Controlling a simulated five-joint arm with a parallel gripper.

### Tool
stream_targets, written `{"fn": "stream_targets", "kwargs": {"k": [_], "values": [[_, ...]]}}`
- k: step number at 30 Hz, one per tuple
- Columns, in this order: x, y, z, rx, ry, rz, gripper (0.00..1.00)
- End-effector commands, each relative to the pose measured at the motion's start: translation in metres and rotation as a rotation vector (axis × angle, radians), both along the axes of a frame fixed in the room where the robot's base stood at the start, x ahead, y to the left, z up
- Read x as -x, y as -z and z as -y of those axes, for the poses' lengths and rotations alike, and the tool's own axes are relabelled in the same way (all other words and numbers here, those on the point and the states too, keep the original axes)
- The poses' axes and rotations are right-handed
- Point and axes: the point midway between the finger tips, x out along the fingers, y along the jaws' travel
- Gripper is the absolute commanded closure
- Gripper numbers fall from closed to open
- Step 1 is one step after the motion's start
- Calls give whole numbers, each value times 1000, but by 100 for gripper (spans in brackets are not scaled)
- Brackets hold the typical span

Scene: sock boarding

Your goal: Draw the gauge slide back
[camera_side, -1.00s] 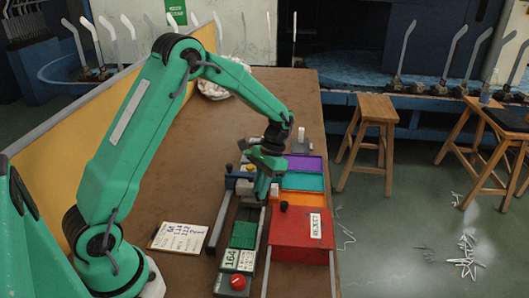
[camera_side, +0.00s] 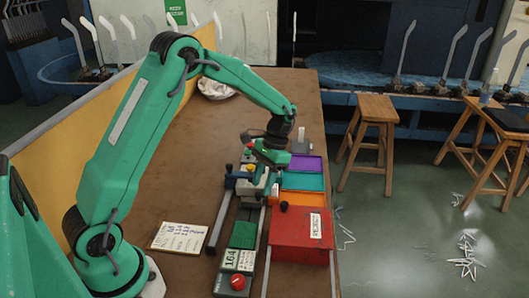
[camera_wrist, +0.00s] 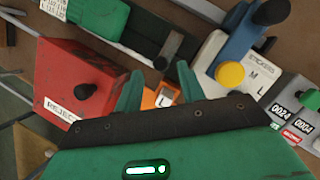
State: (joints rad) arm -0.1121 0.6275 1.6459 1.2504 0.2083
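The gauge appears in the wrist view as a white block (camera_wrist: 212,58) marked with size letters such as M and L. A blue bar (camera_wrist: 240,42) lies across it, with a black knob (camera_wrist: 271,12) at its far end and a yellow button (camera_wrist: 230,75) at its near end. I take this bar as the gauge slide.
A red REJECT box (camera_side: 298,240) stands in front, beside orange, teal (camera_side: 303,181) and purple (camera_side: 306,162) trays. A rail with a green block (camera_side: 243,235) and a red button (camera_side: 238,282) runs forward. Counters (camera_wrist: 285,112) sit right of the gauge.

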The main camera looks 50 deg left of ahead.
Motion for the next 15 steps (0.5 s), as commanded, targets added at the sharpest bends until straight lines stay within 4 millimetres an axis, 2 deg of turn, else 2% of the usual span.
{"fn": "stream_targets", "kwargs": {"k": [9, 15], "values": [[-16, -39, -1, 0, 1, 5, 60], [-22, -53, -2, -1, 2, 5, 60]]}}
